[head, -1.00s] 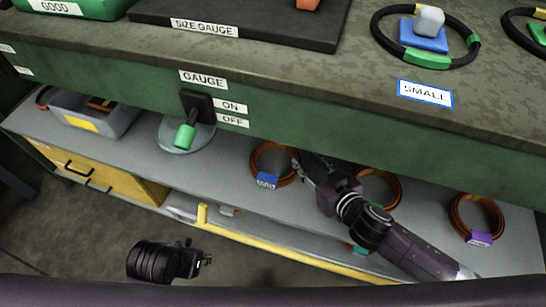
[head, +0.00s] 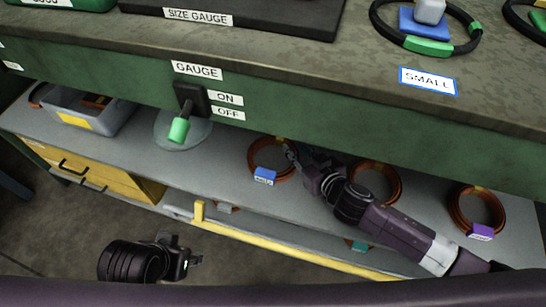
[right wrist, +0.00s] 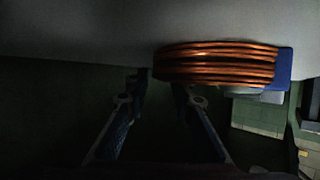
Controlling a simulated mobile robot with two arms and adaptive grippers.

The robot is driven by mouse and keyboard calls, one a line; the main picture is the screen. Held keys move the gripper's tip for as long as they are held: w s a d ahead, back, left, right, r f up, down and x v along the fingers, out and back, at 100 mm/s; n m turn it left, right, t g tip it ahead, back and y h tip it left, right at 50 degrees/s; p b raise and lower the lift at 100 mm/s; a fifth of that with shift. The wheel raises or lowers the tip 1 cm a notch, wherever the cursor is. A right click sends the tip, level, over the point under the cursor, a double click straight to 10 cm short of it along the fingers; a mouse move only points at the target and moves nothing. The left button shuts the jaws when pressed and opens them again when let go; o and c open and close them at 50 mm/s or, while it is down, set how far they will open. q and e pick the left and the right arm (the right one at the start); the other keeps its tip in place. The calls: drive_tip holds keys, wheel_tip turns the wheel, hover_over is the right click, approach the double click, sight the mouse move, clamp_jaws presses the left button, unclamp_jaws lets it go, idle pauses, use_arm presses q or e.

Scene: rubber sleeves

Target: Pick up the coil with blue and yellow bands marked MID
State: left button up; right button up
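A copper coil (head: 252,158) with a blue tag (head: 264,176) lies on the grey lower shelf; the tag's lettering is too small to read surely. A small yellow band shows at its top. My right gripper (head: 291,150) is at the coil's right side. In the right wrist view, the coil (right wrist: 212,64) appears beyond the right finger, with its blue tag (right wrist: 284,68) at the right. The fingers of my right gripper (right wrist: 158,95) are apart with nothing visible between them. My left gripper (head: 190,262) hangs at lower left, away from the shelf; its fingers are unclear.
Another coil (head: 394,178) lies behind my right arm, and a purple-tagged coil (head: 458,212) lies farther right. A grey bin (head: 105,123) and a round plate (head: 165,142) with a green-handled gauge switch (head: 179,130) are leftward. The green workbench edge (head: 330,135) overhangs the shelf.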

clamp_jaws()
drive_tip(key=shift+f, duration=0.1)
drive_tip(key=shift+r, duration=0.2)
